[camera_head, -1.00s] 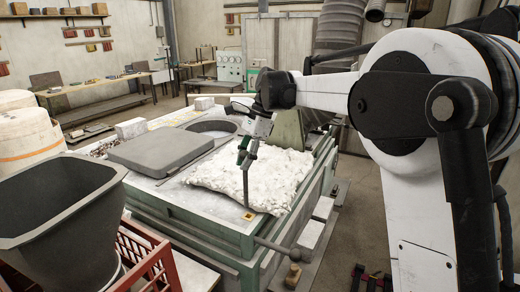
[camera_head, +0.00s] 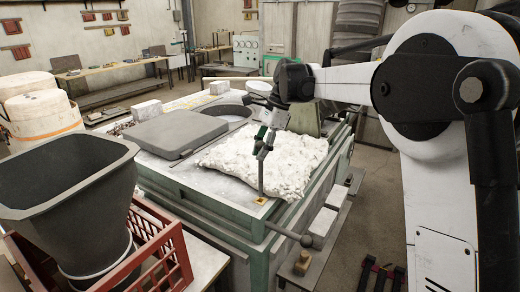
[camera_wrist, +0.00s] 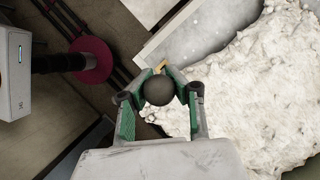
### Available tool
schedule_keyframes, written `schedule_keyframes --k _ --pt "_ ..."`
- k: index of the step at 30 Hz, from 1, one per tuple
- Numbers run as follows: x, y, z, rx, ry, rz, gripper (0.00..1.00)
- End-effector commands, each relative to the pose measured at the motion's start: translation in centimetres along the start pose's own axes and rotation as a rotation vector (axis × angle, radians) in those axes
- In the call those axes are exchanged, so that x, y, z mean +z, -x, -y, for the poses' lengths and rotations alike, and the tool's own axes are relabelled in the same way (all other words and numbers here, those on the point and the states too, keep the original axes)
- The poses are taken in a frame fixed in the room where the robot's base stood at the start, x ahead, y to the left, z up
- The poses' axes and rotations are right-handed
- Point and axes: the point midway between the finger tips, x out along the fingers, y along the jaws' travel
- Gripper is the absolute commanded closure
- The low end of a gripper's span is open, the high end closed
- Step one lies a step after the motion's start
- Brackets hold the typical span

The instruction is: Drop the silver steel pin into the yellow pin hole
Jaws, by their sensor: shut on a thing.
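My gripper (camera_head: 263,145) is shut on the grey steel pin (camera_head: 261,178), which hangs nearly upright below it. The pin's lower end appears at the yellow pin hole (camera_head: 261,201) near the table's front corner. I cannot tell whether the tip is inside or just above it. In the wrist view my gripper (camera_wrist: 159,97) has its green-padded fingers on either side of the pin's dark round top (camera_wrist: 158,91). A bit of the yellow pin hole (camera_wrist: 161,67) shows just beyond the top; the rest is hidden.
A lumpy white blanket (camera_head: 255,160) covers the table beside the pin. A grey slab (camera_head: 172,134) lies to its left, before a round opening (camera_head: 228,111). A grey bucket (camera_head: 70,200) in a red crate (camera_head: 160,250) stands front left. A bar (camera_head: 290,232) projects from the table's front.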

Motion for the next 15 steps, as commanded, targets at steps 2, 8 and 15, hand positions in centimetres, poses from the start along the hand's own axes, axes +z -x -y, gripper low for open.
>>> schedule_keyframes --k 2,8,15 --pt "-0.2 -0.5 0.0 0.0 0.0 0.0 1.0" --pt "-0.6 -1.4 0.0 0.0 0.0 0.0 1.0" --pt "-1.1 -2.5 0.0 0.0 0.0 0.0 1.0"
